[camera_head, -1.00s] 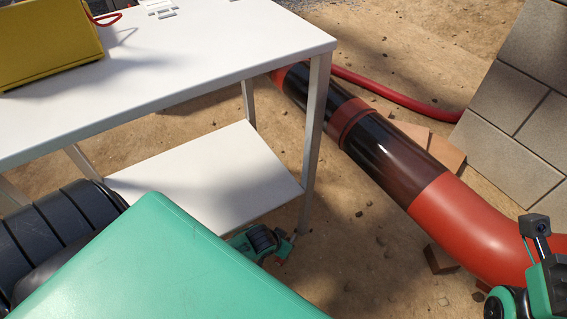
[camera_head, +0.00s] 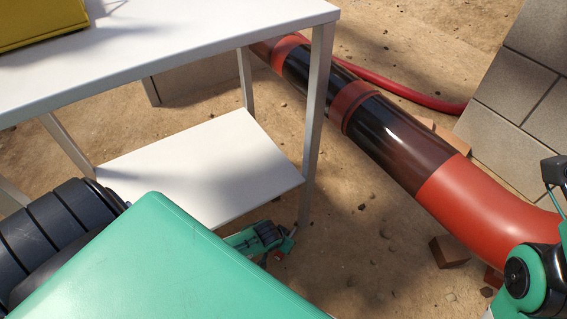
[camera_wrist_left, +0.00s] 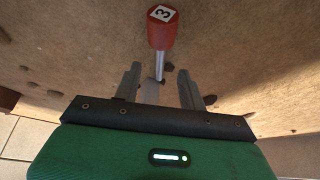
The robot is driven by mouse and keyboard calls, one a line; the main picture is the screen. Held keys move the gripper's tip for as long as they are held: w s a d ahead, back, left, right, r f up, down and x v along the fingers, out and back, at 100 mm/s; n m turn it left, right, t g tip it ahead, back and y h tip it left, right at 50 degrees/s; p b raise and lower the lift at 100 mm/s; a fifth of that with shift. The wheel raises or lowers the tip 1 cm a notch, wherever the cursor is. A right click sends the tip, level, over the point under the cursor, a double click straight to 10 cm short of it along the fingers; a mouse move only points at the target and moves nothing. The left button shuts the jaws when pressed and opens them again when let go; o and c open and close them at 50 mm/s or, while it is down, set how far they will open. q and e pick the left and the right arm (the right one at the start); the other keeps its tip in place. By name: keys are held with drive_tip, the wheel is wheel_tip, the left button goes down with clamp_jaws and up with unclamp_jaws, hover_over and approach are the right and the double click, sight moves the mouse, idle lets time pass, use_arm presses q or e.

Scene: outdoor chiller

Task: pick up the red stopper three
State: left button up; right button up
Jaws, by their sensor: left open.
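The red stopper (camera_wrist_left: 163,28), marked with a black 3 on a white label, shows at the top of the left wrist view. Its thin metal shank (camera_wrist_left: 160,66) points toward my left gripper (camera_wrist_left: 160,78). The gripper's two fingers are apart, with the shank's lower end in the gap between them in the picture. I cannot tell whether they touch it. In the head view, my left wrist (camera_head: 258,238) is low by the table's near leg, and the stopper cannot be made out clearly. Part of my right arm (camera_head: 535,275) shows at the right edge; its gripper is out of view.
A white table (camera_head: 180,45) with a lower shelf (camera_head: 200,170) stands at the left, with a yellow box (camera_head: 35,22) on top. A large red and black pipe (camera_head: 390,140) runs diagonally to its right. A block wall (camera_head: 520,90) stands at the right. Bare sandy ground (camera_head: 350,245) lies between.

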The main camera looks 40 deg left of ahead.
use_arm(q)
drive_tip(key=b+x, duration=0.2)
drive_tip(key=x, duration=0.1)
drive_tip(key=shift+s+f+b, duration=0.15)
drive_tip(key=shift+f+b, duration=0.05)
drive_tip(key=shift+b, duration=0.2)
drive_tip(key=shift+b+x, duration=0.55)
drive_tip(key=shift+x, duration=0.25)
drive_tip(key=shift+r, duration=0.1)
clamp_jaws()
